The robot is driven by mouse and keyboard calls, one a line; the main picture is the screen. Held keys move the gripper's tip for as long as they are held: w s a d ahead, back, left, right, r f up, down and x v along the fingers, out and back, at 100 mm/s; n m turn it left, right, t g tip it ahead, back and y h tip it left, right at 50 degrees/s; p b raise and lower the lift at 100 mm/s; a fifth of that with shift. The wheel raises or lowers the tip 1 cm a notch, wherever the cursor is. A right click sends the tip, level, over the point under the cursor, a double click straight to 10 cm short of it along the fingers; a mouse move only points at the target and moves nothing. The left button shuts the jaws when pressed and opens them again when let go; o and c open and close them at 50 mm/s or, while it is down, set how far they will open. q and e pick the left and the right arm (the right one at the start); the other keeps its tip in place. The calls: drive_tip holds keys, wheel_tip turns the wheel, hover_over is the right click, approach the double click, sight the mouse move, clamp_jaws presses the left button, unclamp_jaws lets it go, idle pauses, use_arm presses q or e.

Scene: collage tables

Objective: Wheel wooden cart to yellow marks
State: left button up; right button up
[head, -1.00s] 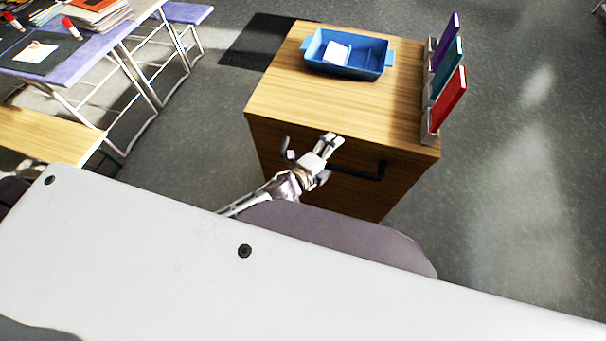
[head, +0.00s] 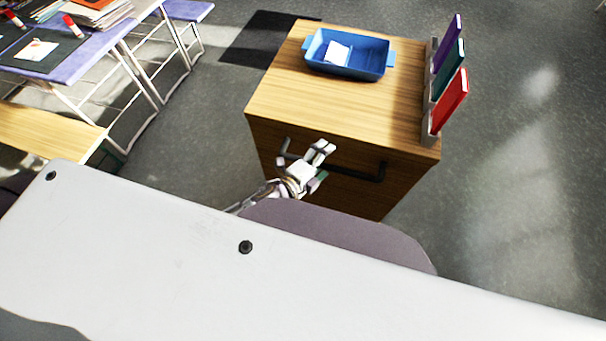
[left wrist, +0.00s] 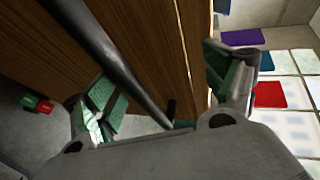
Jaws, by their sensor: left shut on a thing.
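The wooden cart (head: 380,112) stands ahead of me in the head view, its light wood top and darker front panel facing me. A dark bar handle (head: 357,169) runs across that panel. My left gripper (head: 322,152) is at the handle, left of its middle, and is shut on it. In the left wrist view, the handle (left wrist: 112,65) runs down between the green-padded fingers, beside the wood panel. The exact contact is partly hidden. My right gripper is not in view. No yellow marks show in these frames.
A blue tray (head: 376,68) with white paper sits on the cart. A rack of purple, teal and red books (head: 450,101) stands at its right edge. Purple-topped tables (head: 90,50) and a wooden bench (head: 50,130) stand left. A dark mat (head: 250,46) lies behind. The floor at right is clear.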

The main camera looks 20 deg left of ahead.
use_arm(q)
drive_tip(key=shift+o, duration=0.2)
drive_tip(key=r, duration=0.2)
drive_tip(key=shift+s+a+r, duration=0.15)
drive_tip(key=shift+s+r, duration=0.05)
drive_tip(key=shift+r, duration=0.1)
drive_tip(key=shift+s+a+r, duration=0.1)
drive_tip(key=shift+s, duration=0.25)
drive_tip(key=shift+c, duration=1.3)
drive_tip(key=shift+s, duration=0.35)
drive_tip(key=c, duration=0.3)
drive_tip(key=shift+s+f+v, duration=0.1)
drive_tip(key=shift+f+v, duration=0.15)
drive_tip(key=shift+v, duration=0.95)
drive_tip(key=shift+s+f+v, duration=0.1)
drive_tip(key=shift+f+v, duration=0.2)
drive_tip(key=shift+v, duration=0.9)
drive_tip(key=shift+s+f+v, duration=0.1)
drive_tip(key=shift+f+v, duration=0.15)
drive_tip(key=shift+v, duration=0.95)
drive_tip(key=shift+c, duration=0.2)
